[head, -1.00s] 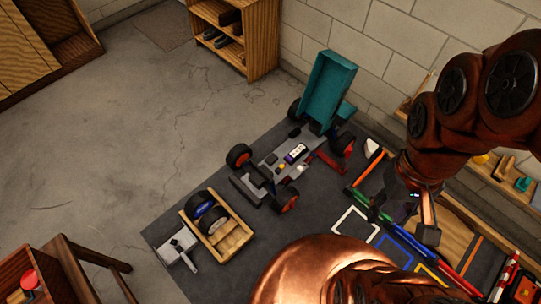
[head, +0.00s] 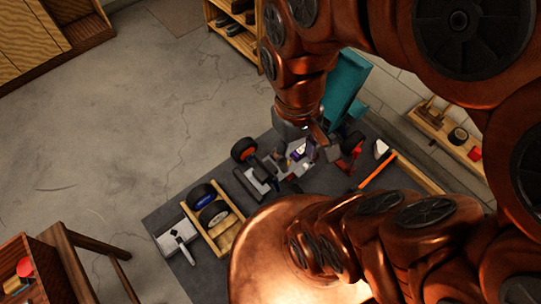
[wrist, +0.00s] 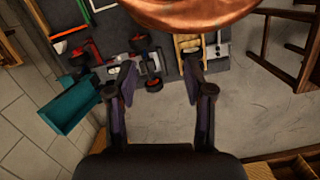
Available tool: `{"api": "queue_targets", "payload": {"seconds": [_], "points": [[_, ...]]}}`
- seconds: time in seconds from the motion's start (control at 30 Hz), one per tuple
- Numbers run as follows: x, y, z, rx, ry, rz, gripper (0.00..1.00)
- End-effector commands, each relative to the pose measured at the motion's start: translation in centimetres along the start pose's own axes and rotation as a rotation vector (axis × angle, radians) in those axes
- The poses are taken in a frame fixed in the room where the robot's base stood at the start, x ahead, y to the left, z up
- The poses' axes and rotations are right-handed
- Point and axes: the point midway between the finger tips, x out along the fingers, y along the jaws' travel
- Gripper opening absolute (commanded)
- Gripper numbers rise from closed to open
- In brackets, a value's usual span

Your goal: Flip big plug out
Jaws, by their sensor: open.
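The RC car chassis (head: 262,178) lies on the dark mat, with black tyres and red hubs. In the wrist view the chassis (wrist: 124,60) shows partly between and left of my fingers. A small pale part (head: 298,151) sits on the chassis, close under my gripper in the head view. The big plug cannot be made out. My gripper (wrist: 156,72) is open and empty, its dark fingers spread apart above the car. In the head view, my arm and gripper (head: 314,142) cover part of the chassis.
A teal body shell (head: 345,85) stands tilted beside the car; it also shows in the wrist view (wrist: 65,112). A wooden tray (head: 227,233) with tyres lies on the mat at left. A wooden stool (head: 58,240) is at lower left. Open floor lies left.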

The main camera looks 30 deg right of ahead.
Motion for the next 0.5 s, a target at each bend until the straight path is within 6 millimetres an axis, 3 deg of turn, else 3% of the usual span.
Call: {"api": "queue_targets", "payload": {"seconds": [0.5], "points": [[10.3, 4.9, -14.4, -0.316, 0.022, 0.027, 0.52]]}}
